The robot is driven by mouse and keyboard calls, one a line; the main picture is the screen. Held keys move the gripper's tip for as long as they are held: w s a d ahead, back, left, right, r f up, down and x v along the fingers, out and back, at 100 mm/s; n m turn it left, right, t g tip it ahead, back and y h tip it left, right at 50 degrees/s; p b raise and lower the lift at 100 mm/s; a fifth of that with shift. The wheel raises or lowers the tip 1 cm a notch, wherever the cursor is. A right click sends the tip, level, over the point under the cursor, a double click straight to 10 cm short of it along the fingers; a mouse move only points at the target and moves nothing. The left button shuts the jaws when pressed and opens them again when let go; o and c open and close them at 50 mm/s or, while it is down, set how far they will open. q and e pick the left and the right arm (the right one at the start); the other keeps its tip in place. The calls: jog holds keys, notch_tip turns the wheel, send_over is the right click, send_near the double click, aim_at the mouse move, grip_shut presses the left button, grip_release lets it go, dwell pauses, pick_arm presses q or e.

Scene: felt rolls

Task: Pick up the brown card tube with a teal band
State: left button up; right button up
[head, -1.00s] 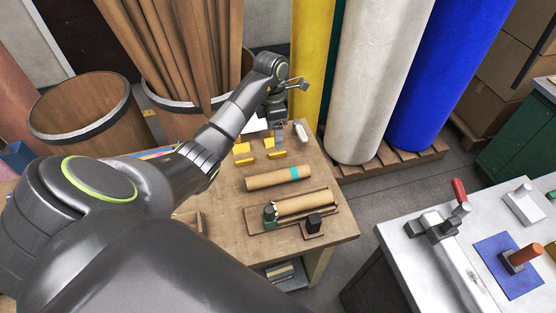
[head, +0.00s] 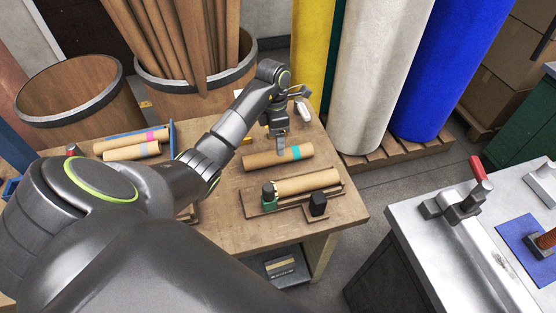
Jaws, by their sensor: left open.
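The brown card tube with a teal band (head: 262,160) lies on the wooden worktable (head: 232,222), its teal band near its right end. My left gripper (head: 281,147) points down at the tube, just left of the teal band. Its fingers overlap the tube's far edge in the picture. It is open, and I cannot tell whether the fingers touch the tube. My right gripper is not in view.
Another brown tube (head: 308,182) lies in a wooden holder with green and black knobs, in front. Tubes with a pink band (head: 120,142) and a greyish band (head: 125,154) lie at the left. Tall felt rolls (head: 375,80) stand behind. A metal bench (head: 420,250) is at the right.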

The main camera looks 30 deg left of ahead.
pick_arm(q)
jog(key=shift+d+f, duration=0.1)
jog(key=shift+f, duration=0.25)
jog(key=f+b, duration=0.2)
jog(key=shift+s+d+f+b, duration=0.2)
jog(key=shift+d+f+b, duration=0.1)
jog(key=shift+f+b, duration=0.1)
jog(key=shift+d+f+p, duration=0.1)
jog(key=shift+f+p, duration=0.25)
jog(key=shift+p, duration=0.15)
jog(key=shift+f, duration=0.5)
jog(key=shift+s, duration=0.1)
jog(key=shift+c, duration=0.5)
jog(key=c, duration=1.2)
jog(key=shift+c, duration=0.5)
jog(key=shift+r, duration=0.15)
